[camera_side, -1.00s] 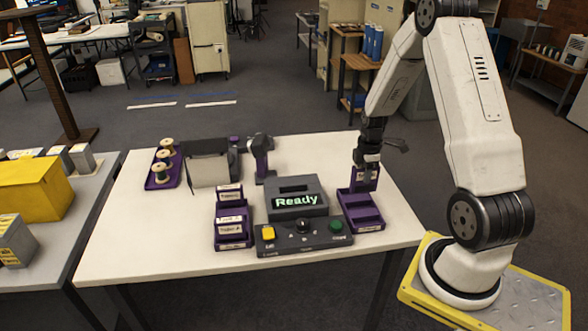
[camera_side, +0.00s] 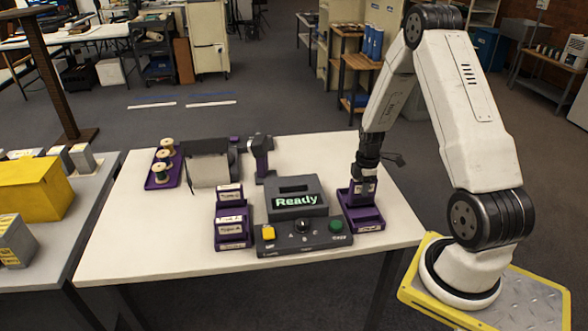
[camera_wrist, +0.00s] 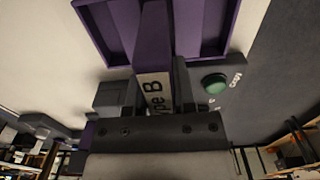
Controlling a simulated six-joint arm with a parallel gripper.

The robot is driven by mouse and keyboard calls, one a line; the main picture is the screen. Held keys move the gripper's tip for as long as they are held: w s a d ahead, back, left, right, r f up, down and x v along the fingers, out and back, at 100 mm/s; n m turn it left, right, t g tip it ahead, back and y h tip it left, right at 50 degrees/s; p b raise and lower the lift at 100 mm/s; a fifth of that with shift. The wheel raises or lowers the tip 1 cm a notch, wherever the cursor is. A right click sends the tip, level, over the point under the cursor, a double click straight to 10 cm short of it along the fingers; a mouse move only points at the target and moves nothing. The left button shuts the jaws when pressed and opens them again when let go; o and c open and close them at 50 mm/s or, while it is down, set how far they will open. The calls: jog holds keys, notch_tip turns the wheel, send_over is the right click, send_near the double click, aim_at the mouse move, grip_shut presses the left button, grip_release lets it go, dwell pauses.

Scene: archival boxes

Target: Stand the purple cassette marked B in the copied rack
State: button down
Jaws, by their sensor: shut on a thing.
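My gripper (camera_side: 366,172) points down over the right-hand purple rack (camera_side: 365,226) and is shut on a purple cassette (camera_side: 361,192). In the wrist view, the cassette (camera_wrist: 153,45) sits between the fingers of my gripper (camera_wrist: 157,88), its white label reading "ype B". In the side view, the cassette is upright at the rack's back part, its lower part low among the walls. Whether it touches the rack floor is hidden. The rack (camera_wrist: 214,50) spreads around the cassette in the wrist view. Its front part looks empty.
A grey machine (camera_side: 296,205) shows "Ready". Its control panel (camera_side: 300,246) has a yellow button (camera_side: 268,233) and a green button (camera_side: 336,226), close to the rack. A left purple rack (camera_side: 234,243) holds labelled cassettes. A spool tray (camera_side: 162,178) stands at the back left.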

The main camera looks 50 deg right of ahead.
jog(key=shift+f, duration=1.25)
jog(key=shift+f, duration=0.35)
jog(key=shift+c, duration=1.8)
grip_release()
jog(key=shift+r, duration=0.2)
jog(key=shift+r, duration=3.75)
